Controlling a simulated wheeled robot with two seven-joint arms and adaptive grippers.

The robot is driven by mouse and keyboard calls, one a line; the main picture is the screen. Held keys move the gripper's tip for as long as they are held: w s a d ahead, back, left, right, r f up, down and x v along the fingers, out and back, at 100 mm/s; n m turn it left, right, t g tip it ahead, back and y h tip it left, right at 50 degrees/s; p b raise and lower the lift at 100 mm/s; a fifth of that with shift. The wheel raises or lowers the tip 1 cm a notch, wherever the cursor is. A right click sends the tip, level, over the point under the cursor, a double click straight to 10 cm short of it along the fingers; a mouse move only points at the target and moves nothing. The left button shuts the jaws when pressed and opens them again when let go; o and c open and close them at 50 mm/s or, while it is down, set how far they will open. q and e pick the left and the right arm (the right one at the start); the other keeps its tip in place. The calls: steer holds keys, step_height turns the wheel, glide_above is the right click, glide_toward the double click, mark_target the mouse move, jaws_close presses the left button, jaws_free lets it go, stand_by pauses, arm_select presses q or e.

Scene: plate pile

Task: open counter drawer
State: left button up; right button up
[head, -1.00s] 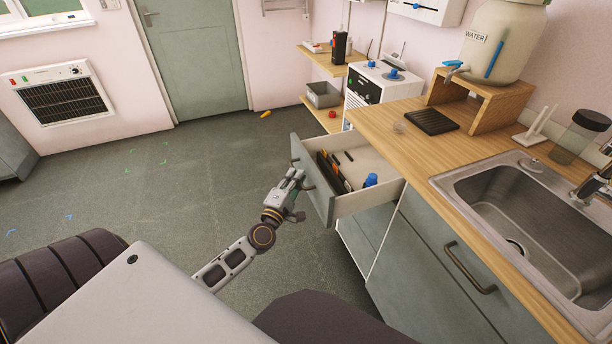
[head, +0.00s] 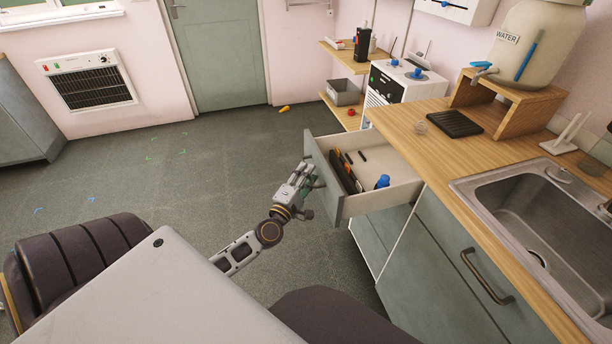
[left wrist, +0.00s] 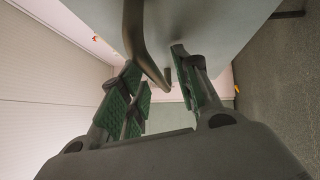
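The counter drawer (head: 367,207) stands pulled well out from under the wooden counter in the head view. Its grey front (head: 323,172) faces left. My left gripper (head: 306,178) is at the drawer's handle, just outside the front. In the left wrist view, the dark curved handle (left wrist: 148,52) runs between the green-padded fingers of the left gripper (left wrist: 157,88). The fingers are spread, with gaps visible beside the handle. In the head view the fingers partly hide the handle. My right gripper is not in view.
The drawer holds a blue-capped item (head: 382,182) and several dark tools. A steel sink (head: 530,215) is set in the counter (head: 440,150). A cupboard with a handle (head: 484,275) is below. Open floor (head: 210,170) lies left of the drawer.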

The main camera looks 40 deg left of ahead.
arm_select(q)
steer(key=s+d+f, duration=0.1)
steer(key=s, duration=1)
steer(key=shift+s+d+f, duration=0.25)
steer(key=shift+s+f, duration=0.05)
steer(key=shift+s, duration=0.1)
stand_by(0.6)
stand_by(0.4)
